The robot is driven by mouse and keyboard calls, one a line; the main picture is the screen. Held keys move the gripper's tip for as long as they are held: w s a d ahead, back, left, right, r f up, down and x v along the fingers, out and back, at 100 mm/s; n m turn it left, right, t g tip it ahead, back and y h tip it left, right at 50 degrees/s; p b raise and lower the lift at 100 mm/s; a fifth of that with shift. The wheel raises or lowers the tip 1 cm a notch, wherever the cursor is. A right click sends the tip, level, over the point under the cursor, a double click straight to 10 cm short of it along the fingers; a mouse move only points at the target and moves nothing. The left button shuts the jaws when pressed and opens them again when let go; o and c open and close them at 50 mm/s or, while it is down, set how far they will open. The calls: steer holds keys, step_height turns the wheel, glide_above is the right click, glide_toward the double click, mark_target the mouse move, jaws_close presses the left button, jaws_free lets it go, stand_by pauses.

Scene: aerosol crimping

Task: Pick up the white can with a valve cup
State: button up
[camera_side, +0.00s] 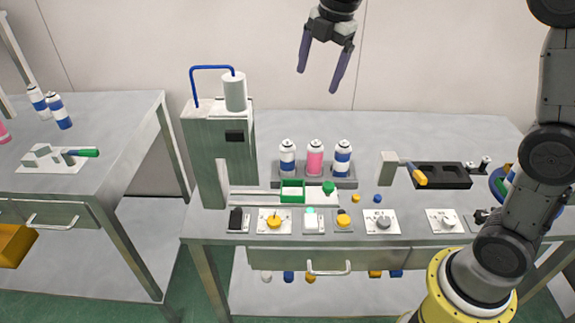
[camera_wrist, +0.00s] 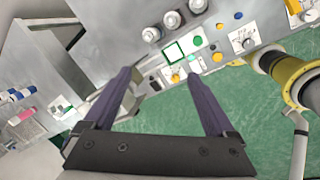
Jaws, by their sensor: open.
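My gripper (camera_side: 318,80) is open and empty, high above the bench with its fingers pointing down. Its fingers also show in the wrist view (camera_wrist: 158,75). Below it, three upright cans stand in a row in a grey holder (camera_side: 347,183): a blue-and-white can (camera_side: 287,160) at left, a pink-and-white can (camera_side: 315,160) in the middle and a blue-and-white can (camera_side: 343,158) at right. Their tops show at the upper middle of the wrist view, one of them here (camera_wrist: 151,34). No plain white can stands out, and valve cups are too small to make out.
A tall grey machine (camera_side: 210,150) with a blue pipe and pale cylinder stands left of the cans. A green square frame (camera_side: 292,191), knobs and a black two-hole block (camera_side: 441,175) lie around them. More cans (camera_side: 59,110) stand on the left table.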

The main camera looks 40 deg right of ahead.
steer(key=n+g, duration=0.1)
glide_above(288, 156)
steer(key=s+d, duration=0.2)
step_height(288, 156, down, 6)
steer(key=shift+g, duration=0.9)
steer(key=w+f, duration=0.1)
steer(key=f, duration=0.4)
steer(key=w+f, duration=0.1)
steer(key=f, duration=0.4)
steer(key=w+f, duration=0.1)
steer(key=f, duration=0.5)
steer(key=shift+w+a+f, duration=0.15)
steer(key=shift+w+f, duration=0.05)
steer(key=shift+f, duration=1.3)
steer(key=shift+w+a+f, duration=0.1)
steer(key=shift+w+f, duration=0.05)
steer(key=shift+f, duration=1.35)
jaws_close()
